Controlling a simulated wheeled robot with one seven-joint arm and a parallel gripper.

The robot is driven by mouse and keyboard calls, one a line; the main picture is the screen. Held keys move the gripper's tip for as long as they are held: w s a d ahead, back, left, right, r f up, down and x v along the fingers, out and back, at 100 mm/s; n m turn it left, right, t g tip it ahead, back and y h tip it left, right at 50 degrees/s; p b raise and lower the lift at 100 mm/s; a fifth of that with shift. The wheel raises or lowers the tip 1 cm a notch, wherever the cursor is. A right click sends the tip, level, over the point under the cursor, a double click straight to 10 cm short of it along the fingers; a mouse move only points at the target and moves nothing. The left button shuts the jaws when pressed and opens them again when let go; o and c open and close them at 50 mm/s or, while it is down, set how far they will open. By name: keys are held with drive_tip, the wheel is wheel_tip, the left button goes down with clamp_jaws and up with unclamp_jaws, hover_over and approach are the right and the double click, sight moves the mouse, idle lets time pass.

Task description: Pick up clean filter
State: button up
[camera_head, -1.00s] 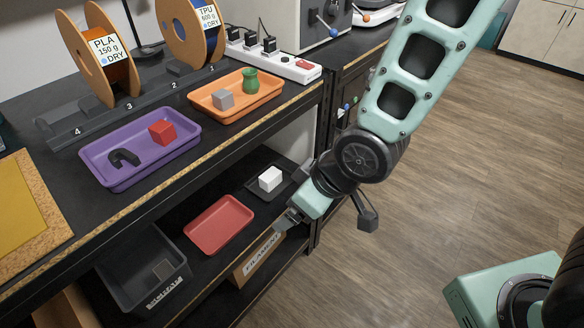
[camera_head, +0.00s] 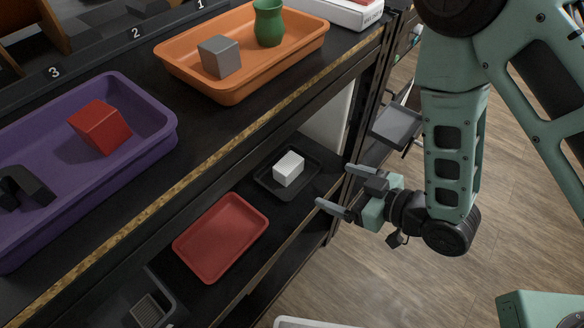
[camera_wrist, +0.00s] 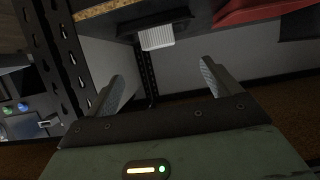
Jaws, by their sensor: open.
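The clean filter looks to be the white ridged block (camera_head: 289,169), which sits in a small black tray (camera_head: 262,186) on the lower shelf. My gripper (camera_head: 335,186) is open and empty, to the right of that tray, with its two fingers pointing left toward it. In the wrist view the white block (camera_wrist: 157,37) shows near the top, beyond and between the fingertips of my gripper (camera_wrist: 162,76), apart from them. A grey ridged block (camera_head: 149,311) lies in a dark bin at the lower left; it may be another filter.
A red tray (camera_head: 222,238) lies empty left of the black tray. Above, the upper shelf holds an orange tray (camera_head: 180,75) and a purple tray (camera_head: 155,135). A rack post (camera_wrist: 50,60) stands close to my gripper. Wooden floor lies open to the right.

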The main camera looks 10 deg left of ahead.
sight(296, 168)
drive_tip(key=b+x, duration=0.4)
drive_tip(key=x, duration=0.6)
drive_tip(key=shift+f, duration=0.1)
drive_tip(key=shift+w+b+x, duration=0.25)
drive_tip(key=shift+b+x, duration=0.55)
drive_tip(key=shift+x, duration=2.3)
drive_tip(key=shift+d, duration=0.1)
drive_tip(key=c, duration=1.1)
